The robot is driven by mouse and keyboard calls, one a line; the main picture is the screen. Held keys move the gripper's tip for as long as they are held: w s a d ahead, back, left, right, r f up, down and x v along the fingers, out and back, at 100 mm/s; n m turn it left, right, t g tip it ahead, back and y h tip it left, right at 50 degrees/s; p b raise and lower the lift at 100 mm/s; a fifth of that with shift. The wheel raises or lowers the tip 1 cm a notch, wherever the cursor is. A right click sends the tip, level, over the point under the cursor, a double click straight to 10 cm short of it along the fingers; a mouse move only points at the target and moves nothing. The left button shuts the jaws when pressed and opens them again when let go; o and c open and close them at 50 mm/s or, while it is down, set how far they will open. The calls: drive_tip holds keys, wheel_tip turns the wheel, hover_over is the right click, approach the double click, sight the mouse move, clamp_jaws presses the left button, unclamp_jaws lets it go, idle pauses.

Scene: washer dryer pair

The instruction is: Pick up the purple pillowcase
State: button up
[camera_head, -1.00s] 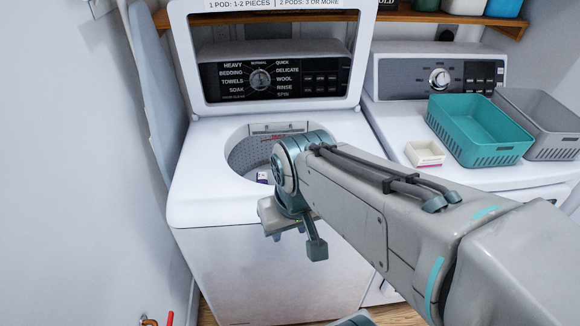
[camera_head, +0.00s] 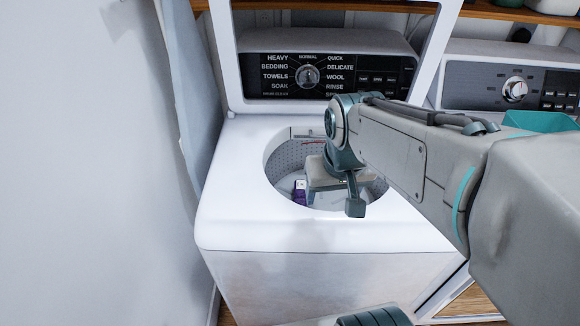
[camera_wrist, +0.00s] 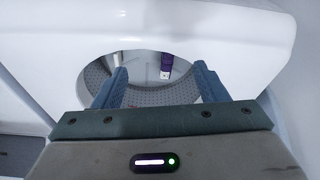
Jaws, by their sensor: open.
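A small purple and white thing (camera_head: 299,192) lies inside the washer drum, left of my gripper; it also shows in the wrist view (camera_wrist: 167,62). It is too small to tell whether it is the purple pillowcase. My gripper (camera_wrist: 159,68) is open and empty. In the wrist view its two blue fingers frame the drum opening, with the purple thing beyond and between the tips. In the head view my gripper's body is over the washer opening and hides part of the drum.
The top-load washer (camera_head: 235,215) has its lid (camera_head: 229,60) raised behind the opening. The drum rim (camera_head: 268,160) surrounds my gripper closely. A dryer (camera_head: 470,100) with a teal basket (camera_head: 541,121) stands to the right. A wall (camera_head: 90,150) is on the left.

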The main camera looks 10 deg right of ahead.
drive_tip(key=w+f+b, duration=0.1)
drive_tip(key=w+f, duration=0.2)
drive_tip(key=w, duration=0.5)
drive_tip(key=m+g+b, duration=0.2)
drive_tip(key=g, duration=0.1)
hover_over(300, 194)
wheel_tip(300, 194, down, 17)
drive_tip(key=f, duration=0.8)
drive_tip(key=shift+d+f, duration=0.2)
drive_tip(key=shift+d, duration=0.2)
drive_tip(key=shift+a+f+p, duration=0.2)
drive_tip(key=shift+f+p, duration=0.05)
drive_tip(key=shift+f, duration=1.15)
drive_tip(key=shift+a+f+p, duration=0.15)
drive_tip(key=shift+f+p, duration=0.05)
drive_tip(key=shift+f, duration=1.2)
drive_tip(key=c, duration=1.1)
